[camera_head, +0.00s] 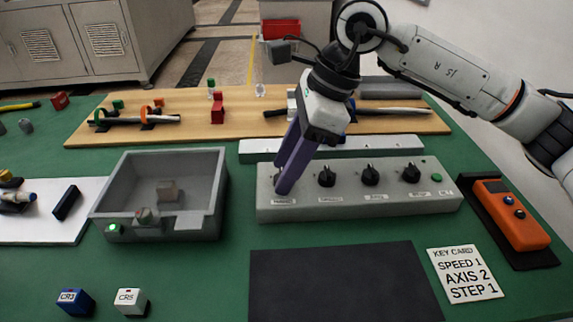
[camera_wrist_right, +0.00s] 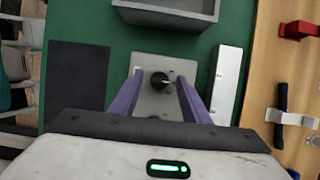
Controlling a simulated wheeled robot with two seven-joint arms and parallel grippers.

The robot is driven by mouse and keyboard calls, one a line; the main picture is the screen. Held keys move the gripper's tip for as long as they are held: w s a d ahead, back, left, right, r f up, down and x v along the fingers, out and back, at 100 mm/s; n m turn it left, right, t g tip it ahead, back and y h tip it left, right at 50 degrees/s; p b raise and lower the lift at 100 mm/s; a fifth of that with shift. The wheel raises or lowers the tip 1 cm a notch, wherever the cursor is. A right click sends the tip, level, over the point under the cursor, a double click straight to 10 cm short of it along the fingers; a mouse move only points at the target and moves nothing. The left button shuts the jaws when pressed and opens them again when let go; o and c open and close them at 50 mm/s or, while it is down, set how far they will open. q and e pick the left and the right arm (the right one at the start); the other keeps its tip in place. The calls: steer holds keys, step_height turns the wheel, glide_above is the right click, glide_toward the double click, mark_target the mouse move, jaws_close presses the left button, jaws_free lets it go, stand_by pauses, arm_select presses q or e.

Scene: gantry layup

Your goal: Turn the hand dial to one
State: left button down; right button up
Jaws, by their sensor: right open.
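The grey control box (camera_head: 345,209) stands on the green table with a row of black dials on top. The leftmost dial, whose small label seems to read HAND, is mostly hidden behind my right gripper (camera_head: 282,188) in the head view. In the right wrist view this dial (camera_wrist_right: 159,80) sits between the two purple fingers, with its pale pointer towards the right. The fingers are open on either side of it, with a gap showing. I cannot tell its setting. My left gripper is not in view.
Three more dials, the first of them here (camera_head: 327,176), and a green button (camera_head: 436,177) are on the box. A key card (camera_head: 465,274) reads SPEED 1, AXIS 2, STEP 1. A grey bin (camera_head: 214,205) stands left, an orange pendant (camera_head: 513,220) right, a dark mat (camera_head: 345,285) in front.

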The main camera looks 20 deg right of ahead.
steer(key=shift+c, duration=0.5)
steer(key=c, duration=0.9)
steer(key=shift+c, duration=0.2)
steer(key=shift+n, duration=0.3)
steer(key=n+g+p, duration=0.1)
steer(key=n+g, duration=0.1)
steer(key=n, duration=0.2)
steer(key=shift+w, duration=0.15)
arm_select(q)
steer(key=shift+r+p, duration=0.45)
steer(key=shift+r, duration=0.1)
arm_select(e)
steer(key=shift+w+n+g, duration=0.1)
steer(key=shift+n+g, duration=0.5)
steer(key=shift+n, duration=1.5)
steer(key=o, duration=1)
